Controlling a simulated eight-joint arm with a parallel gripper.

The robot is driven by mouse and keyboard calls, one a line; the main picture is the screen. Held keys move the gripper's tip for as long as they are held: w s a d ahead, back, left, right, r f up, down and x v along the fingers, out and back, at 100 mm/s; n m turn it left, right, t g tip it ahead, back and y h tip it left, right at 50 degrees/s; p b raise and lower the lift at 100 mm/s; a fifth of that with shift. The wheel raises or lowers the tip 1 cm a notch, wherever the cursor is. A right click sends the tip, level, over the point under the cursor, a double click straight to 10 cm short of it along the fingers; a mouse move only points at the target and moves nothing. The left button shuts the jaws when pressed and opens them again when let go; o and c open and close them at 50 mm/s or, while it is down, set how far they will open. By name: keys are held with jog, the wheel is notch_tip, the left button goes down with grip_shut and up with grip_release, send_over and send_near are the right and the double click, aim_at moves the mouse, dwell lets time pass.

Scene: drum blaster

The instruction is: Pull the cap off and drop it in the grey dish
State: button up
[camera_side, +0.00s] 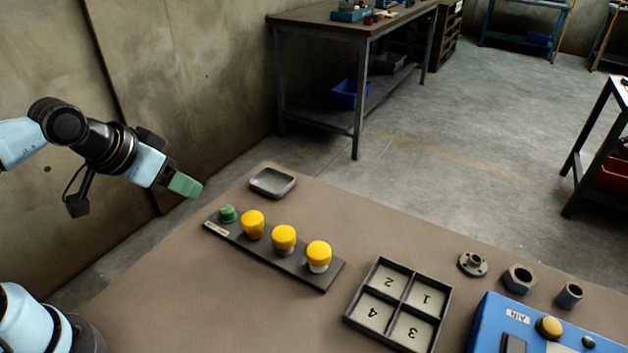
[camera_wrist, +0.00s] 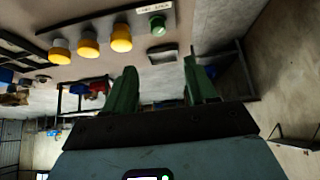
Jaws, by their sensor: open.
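A dark strip (camera_side: 290,272) on the table carries a green fitting (camera_side: 228,214) at its left end and three yellow caps in a row: a left one (camera_side: 252,225), a middle one (camera_side: 284,239) and a right one (camera_side: 318,255). A pale base shows under the right cap. The grey dish (camera_side: 273,182) stands empty behind the strip's left end. My gripper (camera_side: 196,188), with green fingers, hangs above and left of the strip, apart from everything. In the wrist view its fingers (camera_wrist: 160,66) are spread with nothing between them; the dish (camera_wrist: 163,48) and caps (camera_wrist: 121,38) show beyond.
A four-part numbered tray (camera_side: 400,305) lies right of the strip. A blue box (camera_side: 490,325) with a yellow button stands at the right front. A flanged part (camera_side: 472,264), a nut (camera_side: 519,279) and a sleeve (camera_side: 569,294) sit near the table's far edge.

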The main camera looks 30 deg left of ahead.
dwell(0.3)
jog(key=m+g, duration=0.7)
jog(key=m, duration=2)
send_over(319, 250)
jog(key=shift+a+f, duration=0.15)
jog(key=shift+f, duration=0.75)
jog(key=shift+d+f, duration=0.2)
jog(key=shift+f, duration=3.9)
jog(key=shift+c, duration=0.3)
